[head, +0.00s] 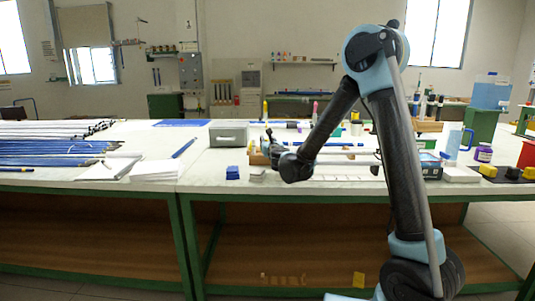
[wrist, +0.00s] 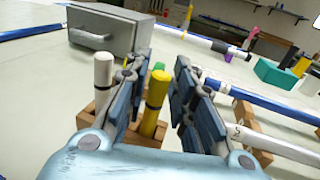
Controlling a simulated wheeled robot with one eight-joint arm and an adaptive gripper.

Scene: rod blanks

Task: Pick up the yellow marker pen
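A yellow marker pen (wrist: 154,90) with a black band stands upright in a wooden holder (wrist: 142,137) in the wrist view. My gripper (wrist: 157,72) has its two blue-padded fingers apart, one on each side of the pen. A gap shows between the pen and the right finger; contact on the left cannot be told. A white pen (wrist: 103,72) stands in the holder outside the left finger. Another yellow piece shows partly behind the left finger. In the head view my gripper (head: 268,148) is low over the right table, and the pen between its fingers cannot be made out.
A grey drawer box (head: 228,134) stands left of my gripper; it also shows in the wrist view (wrist: 108,32). Blue and white rods lie behind and to the right. A yellow upright item (head: 265,111) and a pink one (head: 315,110) stand farther back. Paper (head: 156,173) lies left.

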